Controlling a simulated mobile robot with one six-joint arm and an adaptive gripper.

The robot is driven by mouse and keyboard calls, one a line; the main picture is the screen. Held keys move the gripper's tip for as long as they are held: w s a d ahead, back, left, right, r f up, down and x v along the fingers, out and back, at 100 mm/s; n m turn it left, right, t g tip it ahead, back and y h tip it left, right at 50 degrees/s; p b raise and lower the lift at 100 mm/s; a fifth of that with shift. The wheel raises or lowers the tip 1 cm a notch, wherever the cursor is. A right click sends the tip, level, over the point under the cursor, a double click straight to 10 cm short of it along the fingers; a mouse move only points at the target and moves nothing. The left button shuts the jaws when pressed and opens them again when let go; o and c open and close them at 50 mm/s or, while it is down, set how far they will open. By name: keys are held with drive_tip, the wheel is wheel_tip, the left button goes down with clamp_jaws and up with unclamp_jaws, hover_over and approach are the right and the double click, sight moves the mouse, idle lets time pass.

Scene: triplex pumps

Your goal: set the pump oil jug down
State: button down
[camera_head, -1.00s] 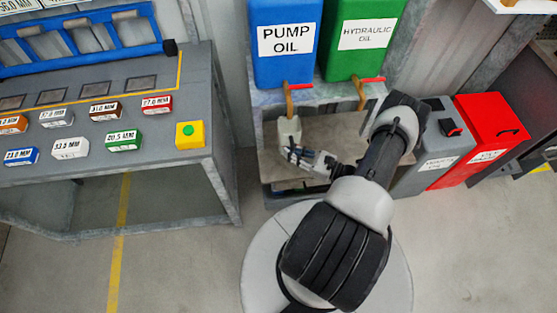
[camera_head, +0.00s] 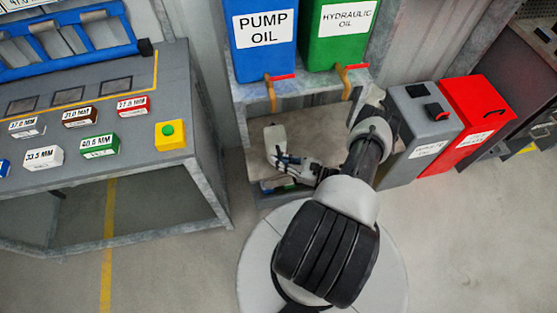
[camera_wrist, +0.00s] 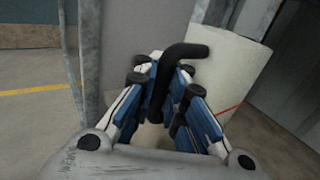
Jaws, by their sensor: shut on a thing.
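The pump oil jug (camera_head: 276,137) is a pale, off-white container below the tap of the blue PUMP OIL tank (camera_head: 265,40). In the wrist view the jug's pale body (camera_wrist: 228,68) leans to one side, with a black handle (camera_wrist: 185,52) in front. My gripper (camera_head: 288,163) is shut on this handle (camera_wrist: 160,95), its blue-and-white fingers on either side. The jug is over the stand's beige shelf (camera_head: 316,133). Its base is hidden, so I cannot tell whether it touches the shelf.
A green HYDRAULIC OIL tank (camera_head: 340,35) stands beside the blue one. Grey (camera_head: 424,125) and red (camera_head: 478,115) bins stand to the right. A grey workbench (camera_head: 150,90) with labelled blocks is at left. Shelf right of the jug looks clear, partly behind my arm.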

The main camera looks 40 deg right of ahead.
drive_tip(key=c, duration=1.6)
unclamp_jaws()
drive_tip(key=shift+c, duration=0.2)
